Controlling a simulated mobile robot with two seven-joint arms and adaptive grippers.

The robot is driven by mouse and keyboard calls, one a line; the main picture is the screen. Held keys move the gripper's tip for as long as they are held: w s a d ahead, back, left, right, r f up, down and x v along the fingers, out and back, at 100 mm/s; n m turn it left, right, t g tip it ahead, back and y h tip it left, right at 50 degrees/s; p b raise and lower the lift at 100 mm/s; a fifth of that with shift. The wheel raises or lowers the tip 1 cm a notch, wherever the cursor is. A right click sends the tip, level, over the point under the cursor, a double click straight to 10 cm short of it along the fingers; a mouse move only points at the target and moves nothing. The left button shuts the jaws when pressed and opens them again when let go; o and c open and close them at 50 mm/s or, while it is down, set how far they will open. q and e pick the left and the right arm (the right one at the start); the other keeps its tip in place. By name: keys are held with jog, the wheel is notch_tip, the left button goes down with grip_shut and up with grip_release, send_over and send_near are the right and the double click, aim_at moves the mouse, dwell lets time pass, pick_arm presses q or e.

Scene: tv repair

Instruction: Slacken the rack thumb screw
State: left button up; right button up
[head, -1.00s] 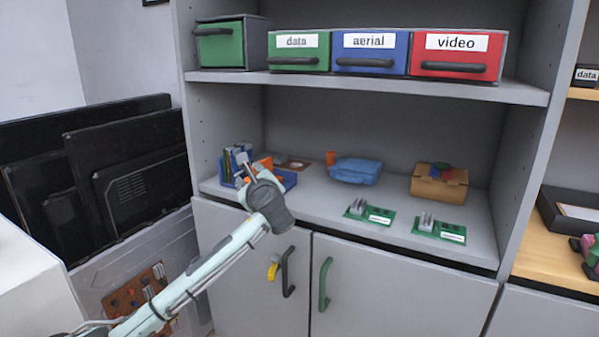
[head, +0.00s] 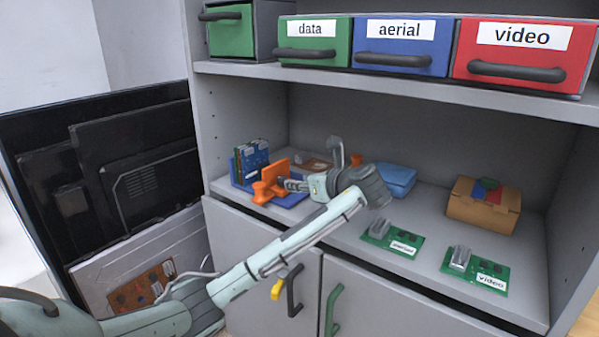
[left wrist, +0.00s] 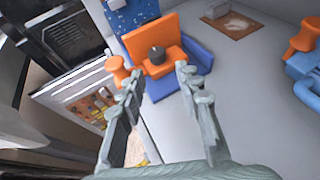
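The rack (head: 292,200) is a blue base with an orange upright plate (head: 276,172) and blue boards at its left, on the cabinet shelf. An orange knob (head: 262,191), which looks like the thumb screw, sits at the plate's front left; it also shows in the left wrist view (left wrist: 117,70). A dark round piece (left wrist: 157,54) stands on an orange block before the plate. My left gripper (head: 290,183) points left at the rack from its right. In the left wrist view its fingers (left wrist: 160,78) are apart and empty, with the orange block beyond them. The knob lies just outside the left finger.
A blue item (head: 397,180), a cardboard box (head: 484,205) and green boards labelled aerial (head: 394,239) and video (head: 476,270) stand on the shelf to the right. Labelled drawers (head: 402,45) are above. Dark TV panels (head: 150,180) lean at left.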

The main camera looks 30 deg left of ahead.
aim_at(282, 182)
pick_arm(q)
jog(key=shift+w+a, duration=0.15)
jog(key=shift+a, duration=0.45)
jog(key=shift+x, duration=3.2)
grip_shut()
